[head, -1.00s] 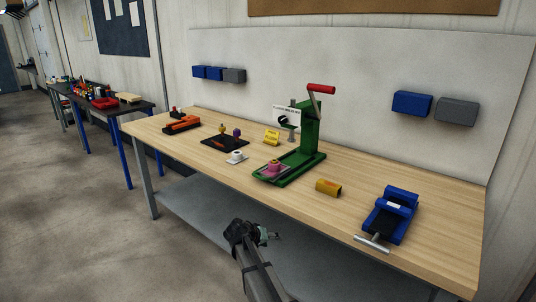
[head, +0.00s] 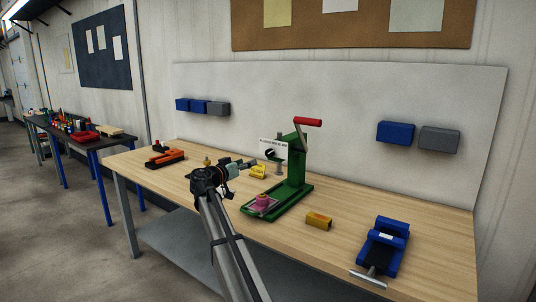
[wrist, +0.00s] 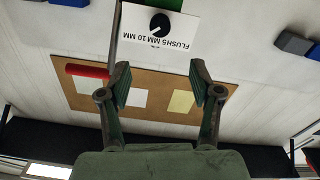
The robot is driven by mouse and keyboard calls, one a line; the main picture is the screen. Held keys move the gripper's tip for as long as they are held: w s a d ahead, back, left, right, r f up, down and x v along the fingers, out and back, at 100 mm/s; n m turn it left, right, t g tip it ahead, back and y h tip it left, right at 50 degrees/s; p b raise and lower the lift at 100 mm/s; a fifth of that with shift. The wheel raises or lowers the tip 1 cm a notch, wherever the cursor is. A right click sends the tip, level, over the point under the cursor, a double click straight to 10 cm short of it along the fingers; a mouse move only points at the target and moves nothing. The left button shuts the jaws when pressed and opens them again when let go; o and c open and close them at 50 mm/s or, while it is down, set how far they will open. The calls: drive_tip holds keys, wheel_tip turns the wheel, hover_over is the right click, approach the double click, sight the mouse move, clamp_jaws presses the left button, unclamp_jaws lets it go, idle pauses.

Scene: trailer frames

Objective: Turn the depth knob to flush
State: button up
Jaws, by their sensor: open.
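The depth knob (head: 270,153) is a small black dial on a white plate (head: 280,144) fixed to the green press (head: 297,165). In the wrist view the picture is upside down; the knob (wrist: 160,24) shows near the top, above the words FLUSH, 5 MM and 10 MM on its plate (wrist: 185,25). A pale mark shows on the knob, but I cannot tell which label it points to. My gripper (head: 254,163) is open and empty, left of the knob. In the wrist view its fingers (wrist: 160,78) are spread apart, with the knob beyond them.
The red press handle (head: 308,121) sticks out above the plate. A pink piece (head: 262,202) sits on the press base. A yellow block (head: 258,172) lies below my gripper. A brass-coloured block (head: 318,221) and a blue vise (head: 383,247) stand to the right on the wooden bench (head: 345,200).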

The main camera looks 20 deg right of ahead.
sight(268, 153)
drive_tip(key=p+x, duration=0.3)
drive_tip(key=x, duration=1.2)
drive_tip(key=shift+d+f, duration=0.1)
drive_tip(key=c, duration=1.1)
